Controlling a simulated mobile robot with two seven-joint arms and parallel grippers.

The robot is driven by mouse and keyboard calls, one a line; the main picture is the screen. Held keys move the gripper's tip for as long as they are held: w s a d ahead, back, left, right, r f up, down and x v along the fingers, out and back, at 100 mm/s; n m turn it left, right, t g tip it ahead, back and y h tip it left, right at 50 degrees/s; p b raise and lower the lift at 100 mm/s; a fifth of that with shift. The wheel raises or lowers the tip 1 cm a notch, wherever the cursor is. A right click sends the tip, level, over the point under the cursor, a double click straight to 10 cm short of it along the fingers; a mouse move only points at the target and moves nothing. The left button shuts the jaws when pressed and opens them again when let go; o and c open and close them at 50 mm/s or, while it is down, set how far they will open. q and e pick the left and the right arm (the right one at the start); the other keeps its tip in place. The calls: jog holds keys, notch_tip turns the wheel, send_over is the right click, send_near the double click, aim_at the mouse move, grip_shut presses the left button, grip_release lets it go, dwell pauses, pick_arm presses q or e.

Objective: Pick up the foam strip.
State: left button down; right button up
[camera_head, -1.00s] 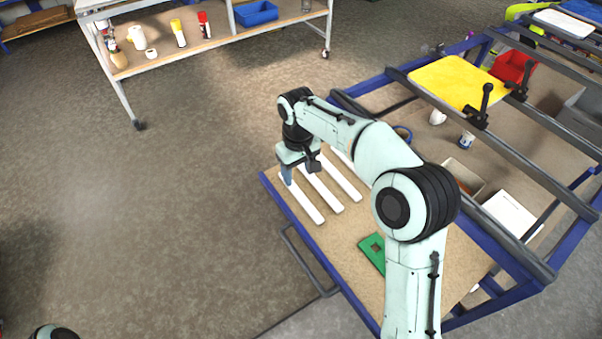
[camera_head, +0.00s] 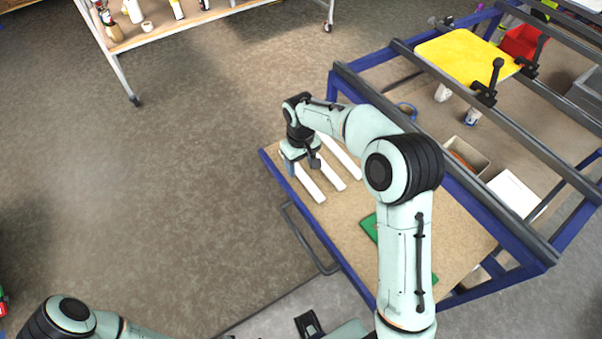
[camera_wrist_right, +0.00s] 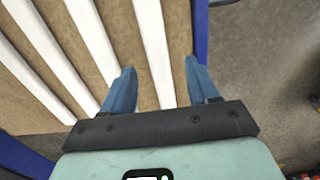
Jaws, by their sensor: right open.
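Several white foam strips lie side by side on the brown board of a blue-framed cart. In the head view, the nearest foam strip (camera_head: 311,188) runs out from under my right gripper (camera_head: 291,166). In the right wrist view, my right gripper (camera_wrist_right: 160,67) is open, with its two blue fingers pointing at the board. The outermost foam strip (camera_wrist_right: 152,36) passes between the fingers, closer to the left finger, and is not gripped. Whether the fingertips touch the board cannot be told. My left arm shows at the bottom left of the head view; its gripper is not visible.
The cart's blue edge (camera_wrist_right: 200,30) runs just beside the right finger. A neighbouring strip (camera_wrist_right: 92,38) lies left of the fingers. A green plate (camera_head: 369,226) lies nearer on the board. Dark rails and a yellow panel (camera_head: 466,58) stand at the right. Open floor lies left.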

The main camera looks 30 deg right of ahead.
aim_at(301, 172)
jog(key=shift+d+f, duration=0.1)
jog(key=shift+f, duration=1.45)
grip_shut()
